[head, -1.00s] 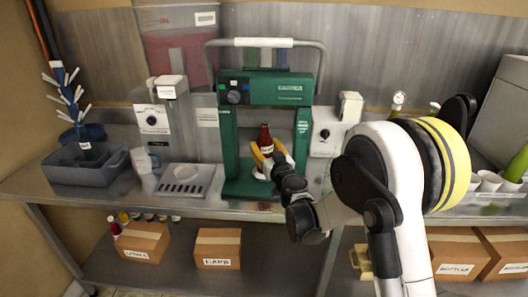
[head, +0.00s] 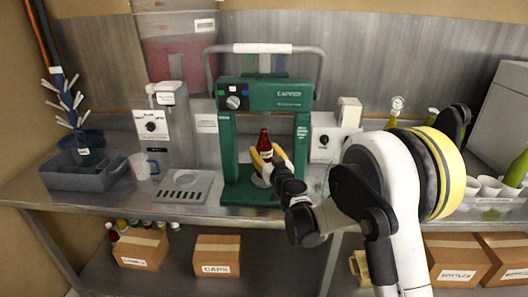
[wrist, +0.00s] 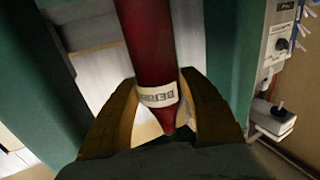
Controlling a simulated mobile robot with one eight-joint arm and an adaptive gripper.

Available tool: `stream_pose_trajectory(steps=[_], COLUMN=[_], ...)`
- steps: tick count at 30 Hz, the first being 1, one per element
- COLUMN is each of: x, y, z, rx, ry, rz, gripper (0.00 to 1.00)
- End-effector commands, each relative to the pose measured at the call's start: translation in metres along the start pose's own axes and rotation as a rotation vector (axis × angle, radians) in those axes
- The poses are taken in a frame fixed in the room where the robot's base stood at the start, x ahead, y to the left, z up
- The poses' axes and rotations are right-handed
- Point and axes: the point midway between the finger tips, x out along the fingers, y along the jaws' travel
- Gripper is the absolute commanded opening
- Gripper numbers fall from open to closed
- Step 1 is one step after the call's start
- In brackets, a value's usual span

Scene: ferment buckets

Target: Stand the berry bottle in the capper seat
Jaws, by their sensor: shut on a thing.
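The dark red berry bottle (head: 264,141) is in the head view, upright or nearly so, inside the green capper frame (head: 228,150). My gripper (head: 265,158) reaches in from the front right with its yellow fingers shut around the bottle. In the wrist view, the red bottle (wrist: 150,45) with its pale label lies between the two fingers (wrist: 160,105). A pale round seat (head: 259,181) shows partly below the fingers on the capper base. My gripper hides the bottle's lower end, so I cannot tell whether it touches the seat.
Green capper posts stand close on both sides of my gripper, with the capper head above. A drip tray (head: 183,186), a mug (head: 143,166) and a grey tub (head: 80,173) are to the left. A white-and-grey unit (head: 327,138) stands right of the capper.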

Motion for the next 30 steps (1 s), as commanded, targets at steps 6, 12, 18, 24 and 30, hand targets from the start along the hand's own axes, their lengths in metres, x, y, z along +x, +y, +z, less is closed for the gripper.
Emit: stream_pose_trajectory(steps=[6,12,18,24,30], x=[-0.0002,-0.0002,-0.0002,-0.0001,-0.0002], y=[0.0,0.0,0.0,0.0,0.0], z=[0.0006,0.0007,0.0044,0.0067,0.0061], rx=[0.0,0.0,0.0,0.0,0.0], ry=[0.0,0.0,0.0,0.0,0.0], rz=[0.0,0.0,0.0,0.0,0.0], gripper=[0.1,0.1,0.1,0.1,0.1])
